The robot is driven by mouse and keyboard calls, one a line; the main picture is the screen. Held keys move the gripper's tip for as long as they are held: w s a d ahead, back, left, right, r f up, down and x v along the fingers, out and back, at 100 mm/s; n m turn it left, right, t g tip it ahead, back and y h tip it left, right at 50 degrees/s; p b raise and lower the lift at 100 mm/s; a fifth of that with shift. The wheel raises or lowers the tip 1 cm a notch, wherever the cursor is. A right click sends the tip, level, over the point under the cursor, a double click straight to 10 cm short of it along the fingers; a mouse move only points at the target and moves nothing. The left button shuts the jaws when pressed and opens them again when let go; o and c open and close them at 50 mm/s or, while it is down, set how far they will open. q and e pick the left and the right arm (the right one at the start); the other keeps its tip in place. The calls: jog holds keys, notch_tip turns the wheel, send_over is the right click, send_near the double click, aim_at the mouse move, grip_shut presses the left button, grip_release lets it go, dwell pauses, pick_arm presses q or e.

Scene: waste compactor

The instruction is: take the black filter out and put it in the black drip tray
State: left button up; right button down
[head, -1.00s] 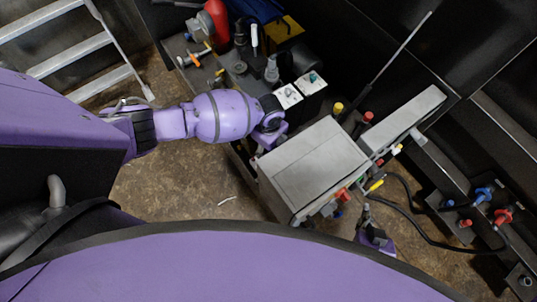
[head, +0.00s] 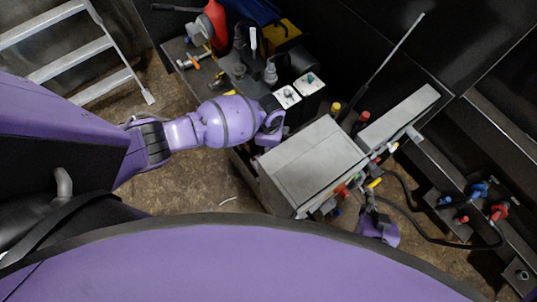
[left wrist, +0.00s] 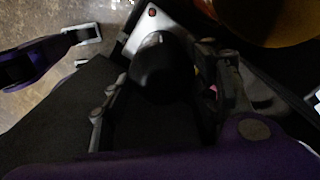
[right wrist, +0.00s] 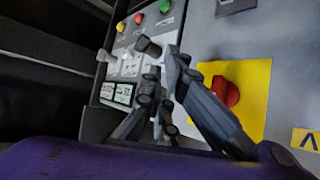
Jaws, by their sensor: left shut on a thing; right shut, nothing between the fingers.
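My left gripper (left wrist: 165,88) is shut on a dark, rounded black thing, which looks like the black filter (left wrist: 157,66), in the left wrist view. In the head view my left arm reaches in from the left, and its fingers are hidden behind the wrist and beside the grey cabinet. My right gripper (head: 372,205) is shut and empty at the cabinet's control side; in the right wrist view its fingers (right wrist: 163,85) are in front of the panel. I cannot make out the black drip tray for certain.
The grey cabinet (head: 312,165) stands beside my left wrist. Its panel has a red knob (right wrist: 226,91) on a yellow plate and several coloured buttons. A cluttered bench with a red thing (head: 216,22) is behind. Black hoses run to the right. Brown floor (head: 180,190) is open near me.

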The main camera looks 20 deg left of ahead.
pick_arm(q)
jog(key=shift+d+r, duration=0.1)
jog(key=shift+d, duration=0.35)
jog(key=o, duration=1.2)
jog(key=shift+o, duration=1)
jog(key=shift+a, duration=0.2)
jog(key=shift+a, duration=0.15)
jog(key=shift+c, duration=0.6)
